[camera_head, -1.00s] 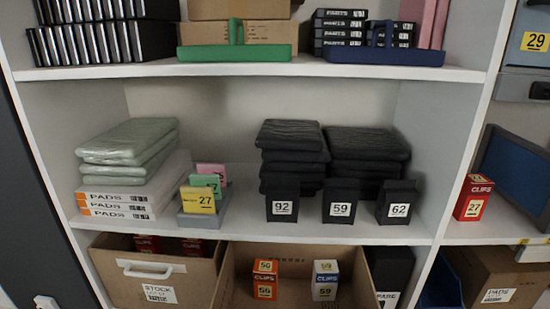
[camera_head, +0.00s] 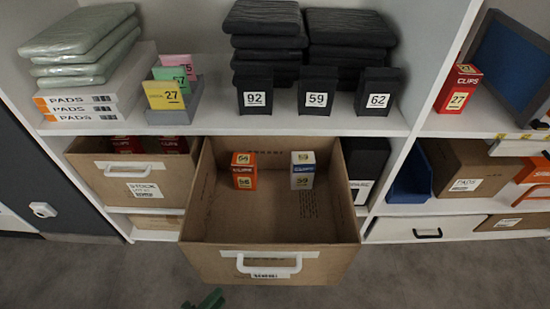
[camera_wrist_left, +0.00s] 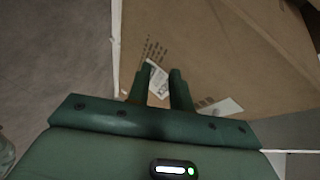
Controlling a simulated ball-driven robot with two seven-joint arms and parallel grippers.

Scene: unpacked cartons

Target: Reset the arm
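My left gripper (camera_wrist_left: 160,72) shows in the left wrist view as two dark green fingers with a gap between them. Nothing is held in the gap; brown cardboard and a white label show through it. In the head view only a small green part of it (camera_head: 208,299) shows at the bottom edge, in front of and below the pulled-out carton (camera_head: 270,262). That carton has a white handle and also fills much of the left wrist view (camera_wrist_left: 225,60). My right gripper is not in view.
Black boxes marked 92, 59 and 62 (camera_head: 376,92) line the shelf above. Grey floor (camera_head: 420,275) is clear to the right.

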